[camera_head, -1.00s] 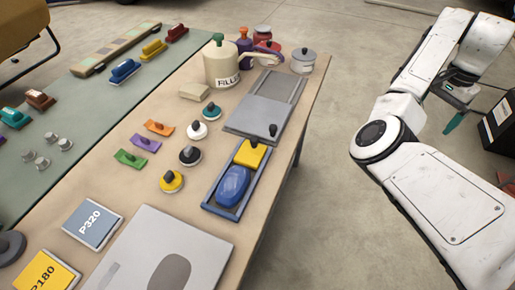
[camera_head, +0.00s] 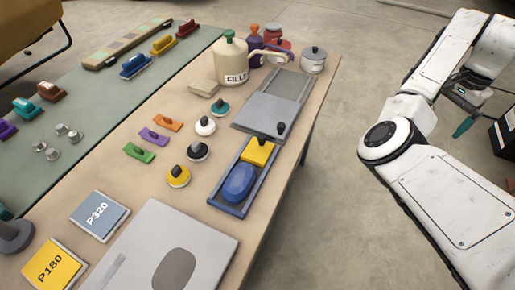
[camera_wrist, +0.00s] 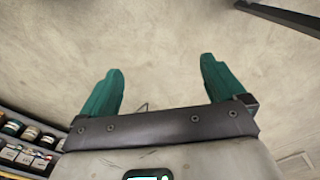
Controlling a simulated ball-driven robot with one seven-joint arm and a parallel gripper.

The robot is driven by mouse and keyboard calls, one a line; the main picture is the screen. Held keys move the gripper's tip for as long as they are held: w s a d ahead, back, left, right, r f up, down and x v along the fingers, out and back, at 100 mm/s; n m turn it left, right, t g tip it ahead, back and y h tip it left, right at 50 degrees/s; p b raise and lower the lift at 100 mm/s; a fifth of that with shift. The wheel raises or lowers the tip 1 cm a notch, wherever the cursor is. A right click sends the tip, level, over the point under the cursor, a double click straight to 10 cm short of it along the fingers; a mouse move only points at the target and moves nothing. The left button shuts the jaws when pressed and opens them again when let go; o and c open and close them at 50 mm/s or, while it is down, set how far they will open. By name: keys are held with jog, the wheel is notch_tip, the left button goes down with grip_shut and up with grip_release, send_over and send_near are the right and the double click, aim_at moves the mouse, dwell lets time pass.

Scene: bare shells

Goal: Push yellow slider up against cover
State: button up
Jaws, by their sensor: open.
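The yellow slider (camera_head: 257,153) is a small block with a dark knob, at the far end of a blue-rimmed tray (camera_head: 216,202) on the table. A blue oval piece (camera_head: 239,183) lies in the same tray, on its near side. Just beyond the tray is a grey flat plate (camera_head: 267,112) with a black knob, which looks like the cover. I cannot tell whether slider and plate touch. My gripper (camera_head: 463,127), with teal fingers, hangs over the floor right of the table, well apart from the slider. In the wrist view its fingers (camera_wrist: 160,82) are spread and empty.
Yellow, black and white round knobs (camera_head: 178,176) stand left of the tray. A grey sheet (camera_head: 160,240) lies on the near side. A cream can (camera_head: 231,62) and a lidded grey pot (camera_head: 313,61) stand at the far end.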

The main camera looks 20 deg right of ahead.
aim_at(262, 136)
jog(key=shift+c, duration=0.4)
